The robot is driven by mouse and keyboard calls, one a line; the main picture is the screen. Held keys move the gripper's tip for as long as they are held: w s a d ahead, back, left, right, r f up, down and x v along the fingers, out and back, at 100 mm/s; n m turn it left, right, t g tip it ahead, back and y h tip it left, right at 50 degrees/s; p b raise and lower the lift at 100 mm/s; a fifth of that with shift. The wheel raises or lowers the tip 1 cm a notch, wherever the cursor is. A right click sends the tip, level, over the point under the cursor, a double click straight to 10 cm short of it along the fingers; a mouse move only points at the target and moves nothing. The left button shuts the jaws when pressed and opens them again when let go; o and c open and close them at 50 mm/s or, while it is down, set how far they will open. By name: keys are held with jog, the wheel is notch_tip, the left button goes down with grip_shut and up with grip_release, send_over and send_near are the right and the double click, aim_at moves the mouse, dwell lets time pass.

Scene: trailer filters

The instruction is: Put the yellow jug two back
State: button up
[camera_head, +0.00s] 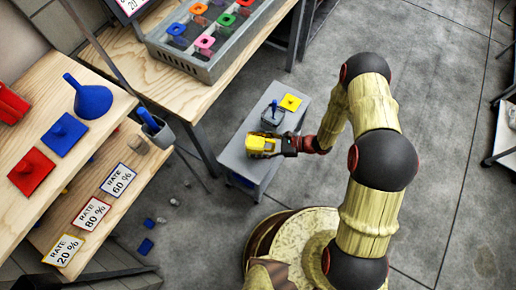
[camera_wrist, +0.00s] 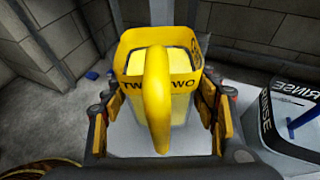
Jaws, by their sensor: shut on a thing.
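The yellow jug two (camera_head: 262,145) is over the near part of a small grey cart (camera_head: 257,176) in the head view. In the wrist view the jug (camera_wrist: 189,61) is upright, with its handle toward me and the word "TWO" on its band. My gripper (camera_head: 288,145) is shut on the jug. Its two fingers (camera_wrist: 163,110) lie on either side of the jug in the wrist view. I cannot tell whether the jug's base touches the cart top.
A clear rinse container (camera_head: 272,117) with a blue-handled tool and a yellow square plate (camera_head: 291,103) stand at the cart's far end. The wrist view shows the rinse container (camera_wrist: 288,120) close on the right. A wooden bench (camera_head: 150,75) holds a grey tray (camera_head: 215,62) of coloured pieces.

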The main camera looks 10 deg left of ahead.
jog(key=shift+w+a+f, duration=0.1)
jog(key=shift+w+f, duration=0.1)
jog(key=shift+f, duration=0.1)
jog(key=shift+w+f+b, duration=0.15)
jog(key=shift+f+b, duration=1.05)
jog(key=shift+f, duration=0.35)
jog(key=shift+f, duration=0.15)
jog(key=o, duration=1.8)
jog(key=shift+r, duration=0.2)
jog(key=p+v, duration=0.3)
jog(key=v, duration=0.9)
jog(key=shift+f+p, duration=0.1)
jog(key=shift+p, duration=0.3)
